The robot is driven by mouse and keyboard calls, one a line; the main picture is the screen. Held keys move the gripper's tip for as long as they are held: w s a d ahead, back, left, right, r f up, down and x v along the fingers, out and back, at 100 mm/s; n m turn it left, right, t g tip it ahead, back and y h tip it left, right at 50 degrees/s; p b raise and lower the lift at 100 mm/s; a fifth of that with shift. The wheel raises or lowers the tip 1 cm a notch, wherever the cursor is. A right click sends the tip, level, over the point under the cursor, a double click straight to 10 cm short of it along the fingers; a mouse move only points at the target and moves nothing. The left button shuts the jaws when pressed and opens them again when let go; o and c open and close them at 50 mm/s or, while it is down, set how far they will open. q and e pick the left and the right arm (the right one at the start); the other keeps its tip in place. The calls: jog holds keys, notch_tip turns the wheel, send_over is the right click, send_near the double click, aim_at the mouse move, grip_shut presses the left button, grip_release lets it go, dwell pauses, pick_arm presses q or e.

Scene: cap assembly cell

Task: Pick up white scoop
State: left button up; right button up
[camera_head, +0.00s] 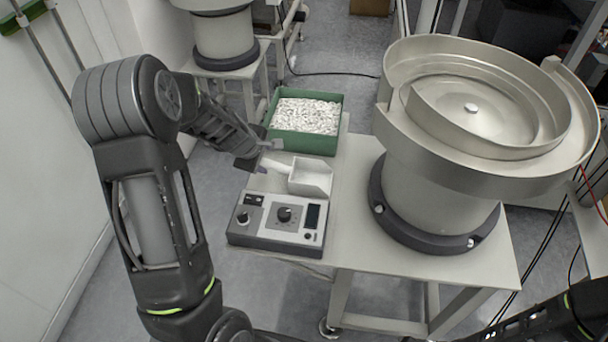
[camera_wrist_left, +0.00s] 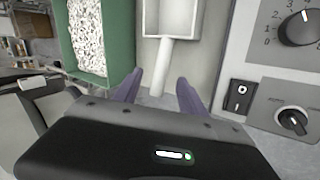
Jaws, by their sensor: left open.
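The white scoop (camera_head: 311,177) lies on the table between the green bin and the control box, its handle pointing left toward my left gripper. In the left wrist view the scoop (camera_wrist_left: 172,20) is at the top middle, with its handle running down toward the gap between the fingers. My left gripper (camera_head: 262,155) is open and empty at the table's left edge, close to the handle end. Its fingers (camera_wrist_left: 158,88) stand on both sides of the handle line in the wrist view. I cannot tell whether they touch the handle. My right gripper does not show.
A green bin (camera_head: 272,138) full of small white caps stands behind the scoop. A grey control box (camera_head: 278,240) with knobs is in front of it. A large metal bowl feeder (camera_head: 432,205) fills the table's right side. Bare table (camera_head: 352,215) shows between box and feeder.

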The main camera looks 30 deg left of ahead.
aim_at(273, 164)
pick_arm(q)
jog(key=shift+x, duration=1.35)
jog(key=shift+d+b, duration=0.1)
jog(key=shift+b, duration=0.2)
jog(key=x, duration=0.5)
jog(key=shift+s+d+f, duration=0.1)
jog(key=shift+f, duration=0.1)
jog(key=shift+c, duration=0.3)
grip_shut()
